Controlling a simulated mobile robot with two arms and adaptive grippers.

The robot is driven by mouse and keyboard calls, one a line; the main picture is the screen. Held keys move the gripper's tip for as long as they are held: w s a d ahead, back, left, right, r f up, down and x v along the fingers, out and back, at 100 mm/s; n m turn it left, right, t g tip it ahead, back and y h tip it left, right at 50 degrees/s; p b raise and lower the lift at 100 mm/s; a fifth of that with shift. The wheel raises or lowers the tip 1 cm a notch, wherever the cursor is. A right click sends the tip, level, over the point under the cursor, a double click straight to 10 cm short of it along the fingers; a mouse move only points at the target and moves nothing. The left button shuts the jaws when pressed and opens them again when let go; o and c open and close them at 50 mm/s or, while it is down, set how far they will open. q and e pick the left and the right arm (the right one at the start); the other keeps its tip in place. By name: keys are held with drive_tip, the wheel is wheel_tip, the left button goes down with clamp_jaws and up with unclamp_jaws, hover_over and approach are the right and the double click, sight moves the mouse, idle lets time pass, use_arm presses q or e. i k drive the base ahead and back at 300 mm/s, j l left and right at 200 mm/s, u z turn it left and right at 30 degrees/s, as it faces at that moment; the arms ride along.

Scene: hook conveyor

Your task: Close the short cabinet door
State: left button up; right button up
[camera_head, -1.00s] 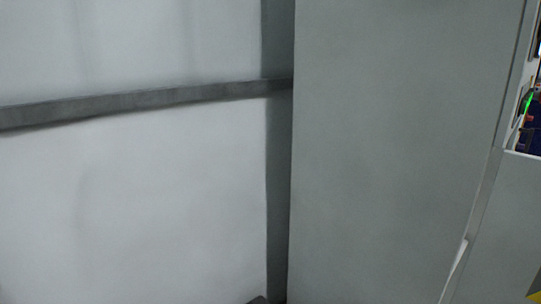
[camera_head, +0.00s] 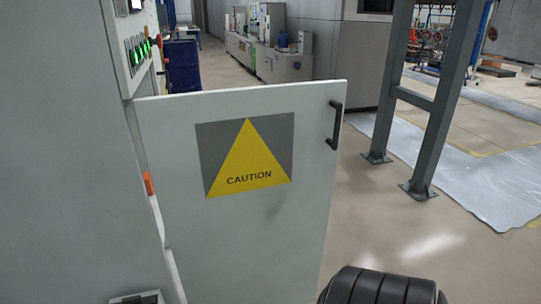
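The short cabinet door (camera_head: 270,235) stands open in the head view, swung out from the grey cabinet (camera_head: 60,180) on the left. It is a pale grey panel with a yellow and grey CAUTION sign (camera_head: 225,183). A black bar handle (camera_head: 335,125) sits near its upper right edge. A gap shows between the door's left edge and the cabinet, with a small orange part (camera_head: 149,184) there. Neither of my grippers is in view. A black ribbed part, likely my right arm, shows at the bottom, in front of the door's lower right corner.
A control panel with green lights (camera_head: 138,52) is above the door on the cabinet. A grey steel post (camera_head: 445,100) stands on the right beside a pale floor sheet (camera_head: 480,180). The floor (camera_head: 385,225) right of the door is clear. Machines (camera_head: 275,55) stand behind.

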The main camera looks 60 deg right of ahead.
sight(242, 178)
drive_tip(key=z, duration=1.75)
